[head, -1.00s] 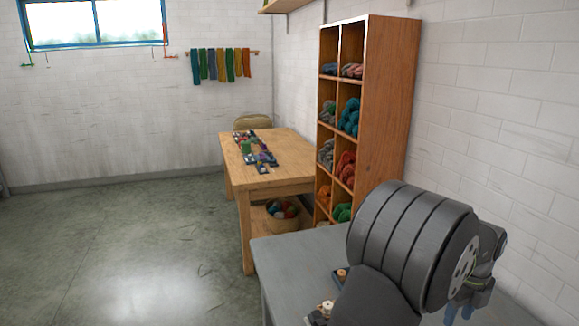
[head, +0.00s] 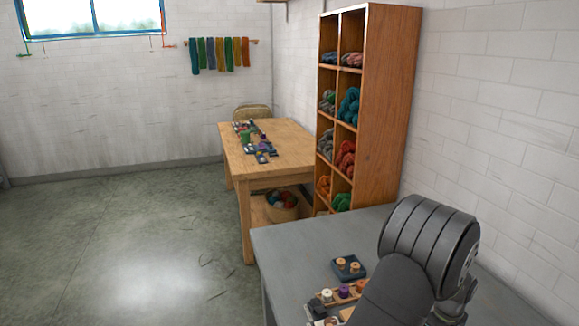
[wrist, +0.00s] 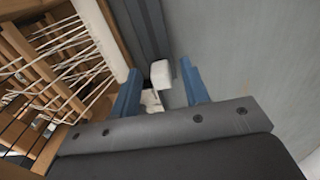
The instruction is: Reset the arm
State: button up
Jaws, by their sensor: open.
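My gripper (wrist: 162,90) shows in the wrist view with two blue fingers spread apart. A small white block-like thing (wrist: 160,73) shows between and beyond the fingers; I cannot tell what it is, and no finger visibly grips it. In the head view my dark grey arm fills the lower right, and the gripper itself is hidden behind it or cut off by the frame.
A wooden shelf (head: 387,110) of skeins and a wooden table (head: 285,170) stand behind. A wooden frame with white strings (wrist: 55,75) is left of my gripper.

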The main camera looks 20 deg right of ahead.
jog(key=w, duration=0.7)
jog(key=shift+w+r, duration=0.1)
jog(key=shift+w, duration=0.1)
jog(key=shift+w+d+r, duration=0.1)
jog(key=shift+w+r, duration=0.1)
jog(key=shift+r, duration=0.6)
notch_tip(320, 180, up, 17)
jog(key=s+a+r+t+h, duration=0.1)
jog(key=s+a+r+h, duration=0.1)
jog(key=a+r, duration=0.5)
jog(key=shift+s+a+r+t+h, duration=0.35)
jog(key=shift+s+r, duration=0.2)
jog(key=shift+r, duration=0.35)
